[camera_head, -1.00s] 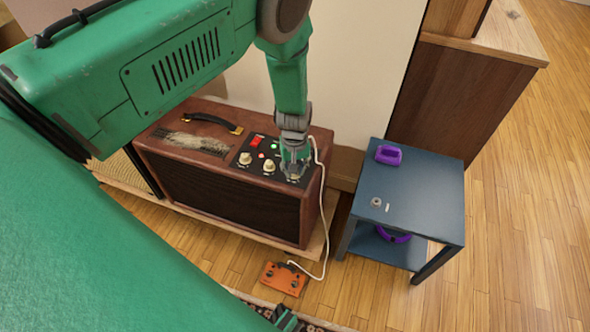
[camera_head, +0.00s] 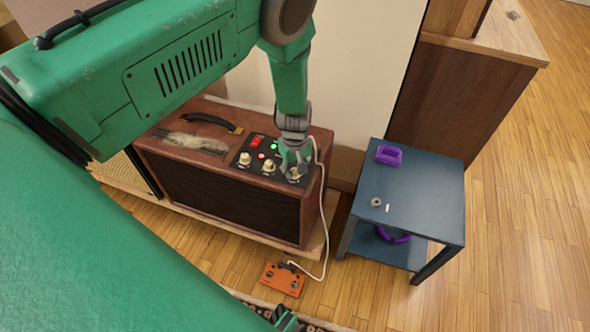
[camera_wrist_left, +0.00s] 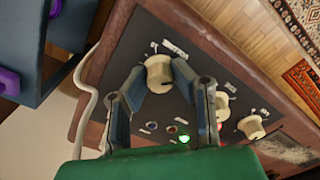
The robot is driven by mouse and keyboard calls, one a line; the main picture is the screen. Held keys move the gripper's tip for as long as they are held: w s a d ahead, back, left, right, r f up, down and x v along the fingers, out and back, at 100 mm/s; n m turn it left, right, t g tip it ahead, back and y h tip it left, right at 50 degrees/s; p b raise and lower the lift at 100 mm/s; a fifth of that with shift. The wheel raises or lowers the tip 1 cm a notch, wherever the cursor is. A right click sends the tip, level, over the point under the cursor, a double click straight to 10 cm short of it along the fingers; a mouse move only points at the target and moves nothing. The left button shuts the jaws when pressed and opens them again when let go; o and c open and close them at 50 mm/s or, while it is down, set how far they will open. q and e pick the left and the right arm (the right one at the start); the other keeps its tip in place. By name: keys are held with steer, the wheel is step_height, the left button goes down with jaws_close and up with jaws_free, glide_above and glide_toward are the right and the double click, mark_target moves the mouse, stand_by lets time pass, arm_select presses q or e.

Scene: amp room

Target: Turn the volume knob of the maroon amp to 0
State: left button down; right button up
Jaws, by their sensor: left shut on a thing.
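The maroon amp (camera_head: 230,207) stands against the wall with a black control panel on its top. The panel has three cream knobs in a row. My left gripper (camera_head: 294,172) points down at the panel and is shut on the rightmost knob (camera_head: 296,175). In the left wrist view that knob (camera_wrist_left: 158,70) sits between the two fingertips (camera_wrist_left: 158,84). The other two knobs (camera_head: 268,166) (camera_head: 245,158) are free.
A white cable (camera_head: 325,225) runs from the amp to an orange pedal (camera_head: 283,278) on the floor. A blue side table (camera_head: 425,190) with purple items stands to the right. A red switch (camera_head: 257,141) and small lights sit near the knobs.

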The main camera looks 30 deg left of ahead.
mark_target(295, 169)
arm_select(q)
steer(key=c, duration=1.4)
jaws_free()
steer(key=shift+w+r, duration=0.15)
steer(key=shift+w, duration=0.1)
steer(key=shift+o, duration=0.2)
steer(key=shift+s, duration=0.1)
step_height(295, 169, up, 12)
steer(key=shift+f, duration=0.2)
